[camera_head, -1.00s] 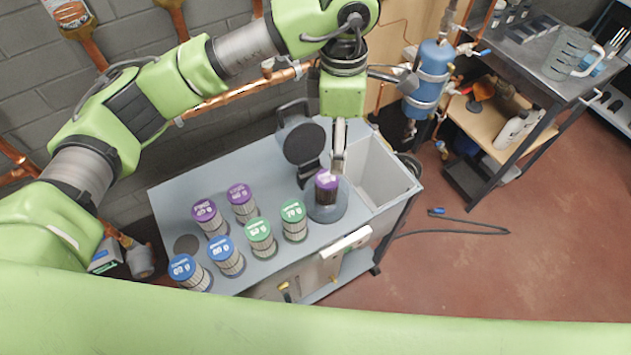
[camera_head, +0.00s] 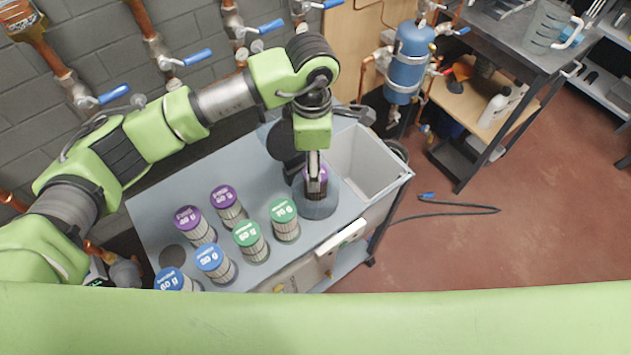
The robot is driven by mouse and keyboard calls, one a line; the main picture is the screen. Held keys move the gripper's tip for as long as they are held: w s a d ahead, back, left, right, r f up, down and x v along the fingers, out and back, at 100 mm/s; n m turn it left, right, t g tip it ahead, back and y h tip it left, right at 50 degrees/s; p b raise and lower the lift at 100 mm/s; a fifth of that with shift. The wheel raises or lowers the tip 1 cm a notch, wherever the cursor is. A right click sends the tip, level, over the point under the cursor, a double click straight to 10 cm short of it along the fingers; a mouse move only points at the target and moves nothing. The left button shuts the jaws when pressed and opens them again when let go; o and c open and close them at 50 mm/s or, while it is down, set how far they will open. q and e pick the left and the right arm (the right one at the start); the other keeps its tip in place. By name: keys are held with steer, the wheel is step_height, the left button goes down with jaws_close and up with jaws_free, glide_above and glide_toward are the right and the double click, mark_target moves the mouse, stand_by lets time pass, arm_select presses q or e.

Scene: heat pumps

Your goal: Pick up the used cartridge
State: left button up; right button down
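The used cartridge (camera_head: 317,188), dark with a purple cap, stands upright in the round grey housing (camera_head: 318,208) on the grey cart. My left gripper (camera_head: 314,172) points down over it, and its fingers overlap the purple cap. The fingers hide part of the cap, and I cannot tell whether they are closed on it. The housing's dark round lid (camera_head: 285,140) is swung open behind, partly hidden by the gripper. My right gripper is not in view.
Several clean cartridges with purple (camera_head: 188,217), green (camera_head: 283,211) and blue (camera_head: 210,258) caps stand on the cart top left of the housing. An open grey bin (camera_head: 366,165) is right of it. Pipes with blue-handled valves (camera_head: 113,95) line the wall behind.

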arm_select(q)
steer(key=shift+d+f+p, duration=0.1)
steer(key=shift+f+p, duration=0.35)
steer(key=shift+f, duration=0.15)
steer(key=f+p, duration=0.1)
steer(key=f, duration=0.3)
steer(key=shift+d+f+p, duration=0.2)
steer(key=shift+p, duration=0.2)
steer(key=c, duration=1.3)
